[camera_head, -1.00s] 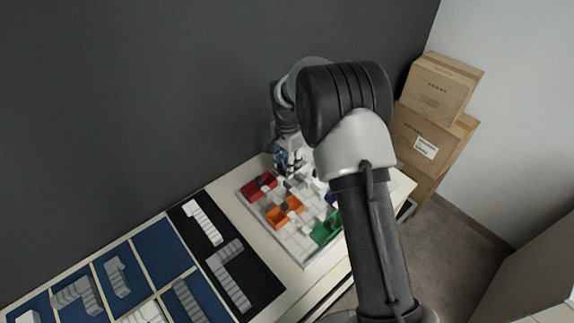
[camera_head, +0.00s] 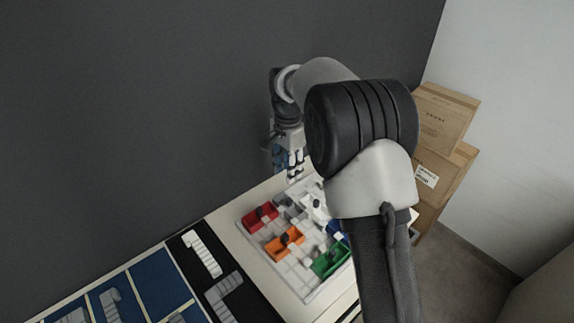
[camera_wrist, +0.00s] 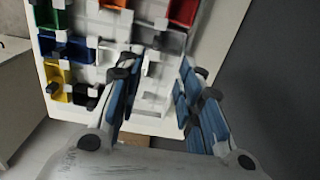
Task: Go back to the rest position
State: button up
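My gripper (camera_head: 290,160) is at the back of the table, above the far edge of the white board (camera_head: 307,291) with coloured bins. In the wrist view my gripper (camera_wrist: 158,85) has its two blue-padded fingers apart, with nothing held between them. The board's white grid shows below and between the fingers. My own arm hides the right part of the board in the head view.
The board carries a red bin (camera_head: 250,223), an orange bin (camera_head: 274,248) and a green bin (camera_head: 322,268). Blue trays with grey stepped parts lie at lower left. Cartons (camera_head: 441,123) are stacked at right. A dark wall stands close behind the gripper.

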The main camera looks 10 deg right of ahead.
jog(key=s+d+r+n+t, duration=0.1)
jog(key=s+d+r+n, duration=0.15)
jog(key=s+r, duration=0.55)
jog(key=s+d+r+n+t, duration=0.1)
jog(key=s+d+r+n, duration=0.15)
jog(key=s+r, duration=0.55)
jog(key=s+f+n+t, duration=0.1)
jog(key=s+n, duration=0.2)
jog(key=s, duration=0.7)
jog(key=s+d+f+n+t, duration=0.1)
jog(key=s+f+n, duration=0.1)
jog(key=s, duration=0.8)
jog(key=shift+s+d+f+n+t, duration=0.2)
jog(key=shift+n+t, duration=0.1)
jog(key=shift+n, duration=0.3)
